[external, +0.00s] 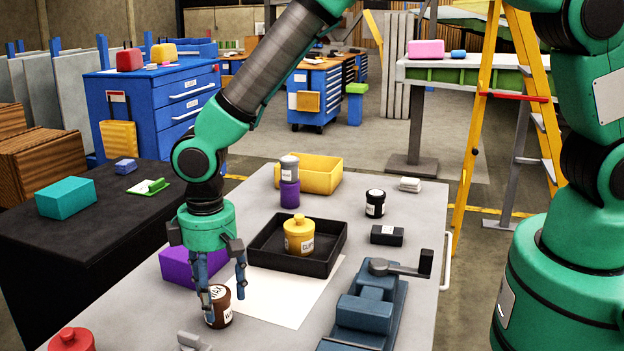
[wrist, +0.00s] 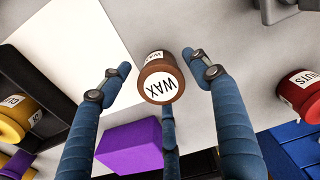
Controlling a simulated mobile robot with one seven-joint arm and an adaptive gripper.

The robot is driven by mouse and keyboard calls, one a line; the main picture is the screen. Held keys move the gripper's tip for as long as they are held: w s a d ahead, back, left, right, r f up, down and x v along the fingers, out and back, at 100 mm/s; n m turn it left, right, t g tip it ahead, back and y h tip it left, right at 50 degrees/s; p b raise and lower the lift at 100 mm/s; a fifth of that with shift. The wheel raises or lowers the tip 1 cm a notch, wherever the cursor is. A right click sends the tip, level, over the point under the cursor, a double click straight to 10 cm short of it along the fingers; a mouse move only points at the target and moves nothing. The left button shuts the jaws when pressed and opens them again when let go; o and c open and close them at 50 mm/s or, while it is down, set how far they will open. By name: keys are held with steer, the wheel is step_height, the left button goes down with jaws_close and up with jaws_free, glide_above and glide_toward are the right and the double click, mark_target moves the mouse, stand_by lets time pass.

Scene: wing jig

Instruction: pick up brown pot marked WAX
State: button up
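The brown pot marked WAX (external: 220,313) stands on the grey table near its front left, beside a white sheet. Its top with the WAX label also shows in the wrist view (wrist: 161,82). My gripper (external: 226,303) is low over the pot, pointing down, with its blue fingers spread. In the wrist view my gripper (wrist: 158,63) has a finger on each side of the pot and a third one below it in the picture. Gaps show between the two side fingers and the pot, so it is not gripped. The third finger's contact with the pot cannot be told.
A purple box (external: 190,267) sits close beside my gripper. A black tray (external: 330,243) holds a yellow pot (external: 299,238). A red pot (external: 71,341) stands at the front left. A blue vise (external: 368,305) is to the right. The white sheet (external: 290,302) is bare.

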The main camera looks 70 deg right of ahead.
mark_target(216, 293)
steer(key=c, duration=1)
steer(key=shift+r, duration=0.1)
steer(key=shift+r, duration=0.55)
step_height(216, 293, up, 2)
steer(key=shift+r+p, duration=0.1)
steer(key=shift+p, duration=0.4)
steer(key=s+d+p, duration=0.1)
steer(key=s+d, duration=0.1)
steer(key=s, duration=0.5)
steer(key=s+d+r, duration=0.1)
steer(key=s+d, duration=0.2)
steer(key=s, duration=0.5)
steer(key=shift+r+p, duration=0.25)
steer(key=shift+p, duration=0.15)
steer(key=shift+s, duration=0.1)
